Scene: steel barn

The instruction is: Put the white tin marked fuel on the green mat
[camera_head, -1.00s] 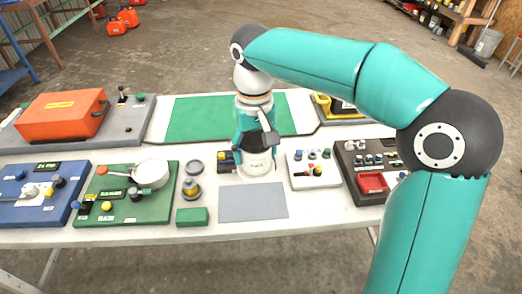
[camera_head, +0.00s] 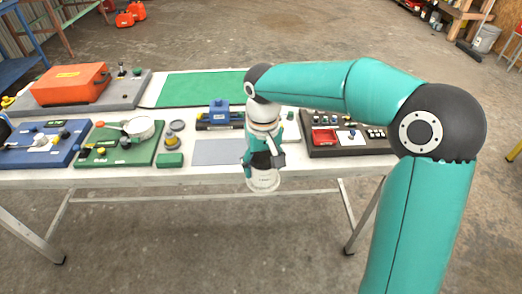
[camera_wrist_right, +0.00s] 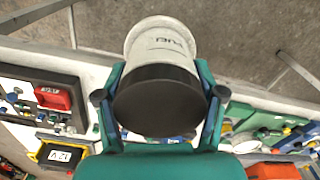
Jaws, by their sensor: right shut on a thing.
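The white tin (camera_head: 263,181) is held by my right gripper (camera_head: 263,160) at the table's front edge, just right of the grey mat. In the head view it overlaps the edge and the floor below. In the right wrist view the tin (camera_wrist_right: 165,45) shows the word FUEL on its side and a dark round end faces the camera. The fingers (camera_wrist_right: 158,105) lie on both sides of it. The green mat (camera_head: 200,88) lies flat at the back middle of the table, empty where visible; my right arm covers its right end. My left gripper is not in view.
A grey mat (camera_head: 218,152) lies at the front. A blue device (camera_head: 219,116) stands between it and the green mat. An orange case (camera_head: 70,84) is at the back left. A green board with a pot (camera_head: 139,127) is at left; a dark switch panel (camera_head: 345,140) is at right.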

